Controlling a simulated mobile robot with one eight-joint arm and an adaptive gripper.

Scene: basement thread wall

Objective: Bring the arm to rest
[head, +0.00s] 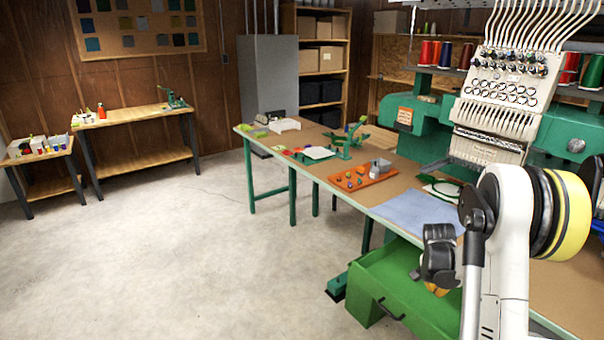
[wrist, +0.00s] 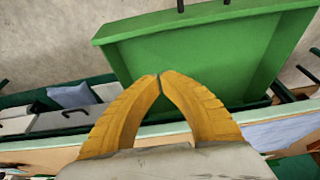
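My arm is folded at the right of the head view, with its white links and a yellow-and-black joint close to the camera. My gripper hangs low there, above an open green drawer (head: 400,285), and only a bit of its orange finger (head: 437,289) shows below the dark wrist. In the wrist view both yellow-orange fingers of my gripper (wrist: 159,76) meet at their tips. The gripper is shut, with nothing seen between the fingers. The green drawer (wrist: 190,57) lies beyond the fingertips in that view and looks empty.
The long worktable (head: 345,195) beside the arm carries an orange tray (head: 362,176), a blue cloth (head: 415,212) and a green clamp-like device (head: 347,141). A green embroidery machine (head: 570,130) stands behind my arm. The concrete floor (head: 190,240) at left is clear.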

